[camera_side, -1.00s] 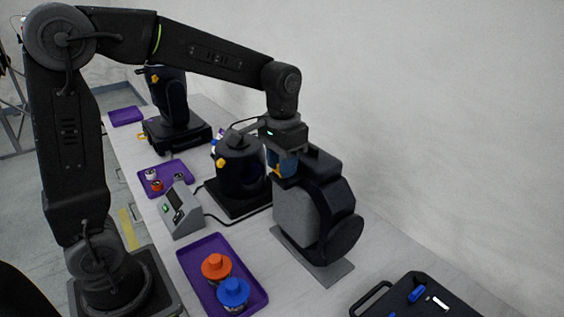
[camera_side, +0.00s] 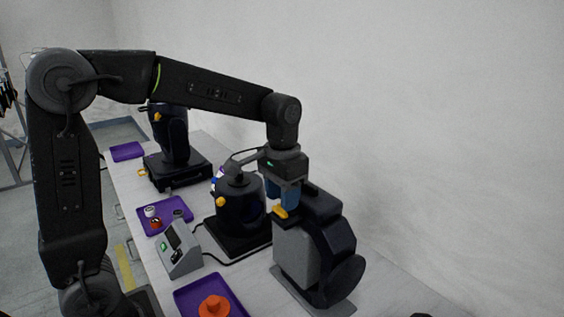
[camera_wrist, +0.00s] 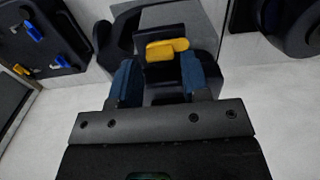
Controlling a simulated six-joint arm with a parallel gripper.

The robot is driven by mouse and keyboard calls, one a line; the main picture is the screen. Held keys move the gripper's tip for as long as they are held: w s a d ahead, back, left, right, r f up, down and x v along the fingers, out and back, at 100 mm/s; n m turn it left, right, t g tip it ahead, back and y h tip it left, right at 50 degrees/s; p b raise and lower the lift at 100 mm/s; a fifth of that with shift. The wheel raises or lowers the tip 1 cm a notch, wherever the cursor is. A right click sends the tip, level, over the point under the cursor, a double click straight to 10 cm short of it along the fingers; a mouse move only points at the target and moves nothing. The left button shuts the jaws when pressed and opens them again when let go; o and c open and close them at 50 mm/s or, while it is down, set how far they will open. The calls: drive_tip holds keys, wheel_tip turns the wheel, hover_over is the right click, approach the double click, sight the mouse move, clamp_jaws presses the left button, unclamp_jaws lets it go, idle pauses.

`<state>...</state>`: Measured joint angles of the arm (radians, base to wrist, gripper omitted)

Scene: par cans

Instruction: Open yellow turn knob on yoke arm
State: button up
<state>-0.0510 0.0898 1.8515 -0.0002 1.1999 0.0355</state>
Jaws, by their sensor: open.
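The yellow turn knob (camera_side: 280,211) sits at the upper side of the nearest dark lamp fixture (camera_side: 342,235), by its yoke arm. In the wrist view the knob (camera_wrist: 167,48) shows as a yellow bar, lying crosswise just beyond and between my fingertips. My gripper (camera_side: 283,193) points down, with its blue fingers right above the knob. In the wrist view my gripper (camera_wrist: 161,70) is open, with one blue finger on each side and nothing held. I cannot tell whether a finger touches the knob or fixture.
A second fixture (camera_side: 238,210) stands close to the left of my gripper, and a third (camera_side: 172,140) farther back. A grey control box (camera_side: 180,252) and purple trays (camera_side: 150,210) line the left side. A black case (camera_wrist: 35,40) with blue and yellow parts lies nearby.

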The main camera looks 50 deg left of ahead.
wheel_tip(320, 180, up, 12)
idle(0.3)
idle(0.3)
